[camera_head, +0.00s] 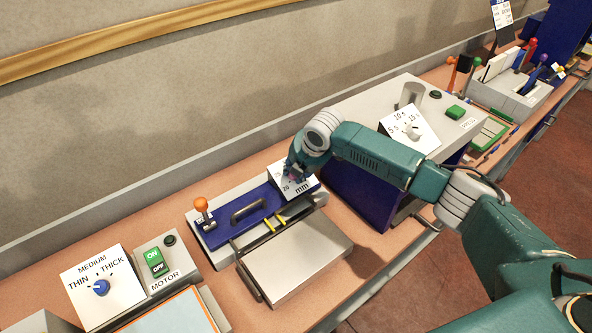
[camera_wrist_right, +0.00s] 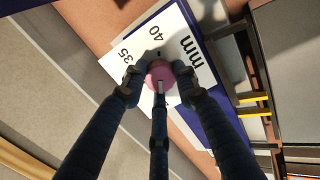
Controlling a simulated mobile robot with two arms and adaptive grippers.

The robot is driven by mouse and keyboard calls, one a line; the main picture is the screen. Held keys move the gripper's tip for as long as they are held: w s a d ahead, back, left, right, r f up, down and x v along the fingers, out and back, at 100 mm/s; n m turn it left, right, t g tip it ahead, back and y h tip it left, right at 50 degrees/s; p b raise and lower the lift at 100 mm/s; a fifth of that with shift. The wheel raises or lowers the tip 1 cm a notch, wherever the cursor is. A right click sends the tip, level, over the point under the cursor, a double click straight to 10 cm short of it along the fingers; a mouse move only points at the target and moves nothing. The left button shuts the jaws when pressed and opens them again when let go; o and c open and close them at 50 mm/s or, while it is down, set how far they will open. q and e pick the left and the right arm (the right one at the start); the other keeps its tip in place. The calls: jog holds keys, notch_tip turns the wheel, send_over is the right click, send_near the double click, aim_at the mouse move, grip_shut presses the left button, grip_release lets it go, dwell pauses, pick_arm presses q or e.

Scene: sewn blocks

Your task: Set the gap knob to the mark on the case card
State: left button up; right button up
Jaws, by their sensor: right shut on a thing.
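The gap knob (camera_wrist_right: 159,72) is a round pink knob on a white dial plate (camera_wrist_right: 197,68) marked "35", "40" and "mm". In the head view the dial plate (camera_head: 302,188) shows "20" and "mm" on the blue and grey machine. My right gripper (camera_head: 293,174) is at the dial from above and is shut on the knob, with its fingers around it in the wrist view (camera_wrist_right: 158,82). The fingers hide part of the scale, and I cannot tell which mark the knob points to. A small printed card (camera_head: 501,14) stands far right; its text is unreadable. My left gripper is not in view.
The blue machine (camera_head: 240,217) has an orange-topped lever (camera_head: 201,205) and a black handle. A thickness dial (camera_head: 101,286) and motor switch (camera_head: 156,262) are at the lower left. A press with a seconds dial (camera_head: 411,128) stands to the right, under my arm.

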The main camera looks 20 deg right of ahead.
jog(key=shift+d+r, duration=0.1)
dwell(0.4)
jog(key=o, duration=1.1)
jog(key=shift+o, duration=0.2)
jog(key=v, duration=1.2)
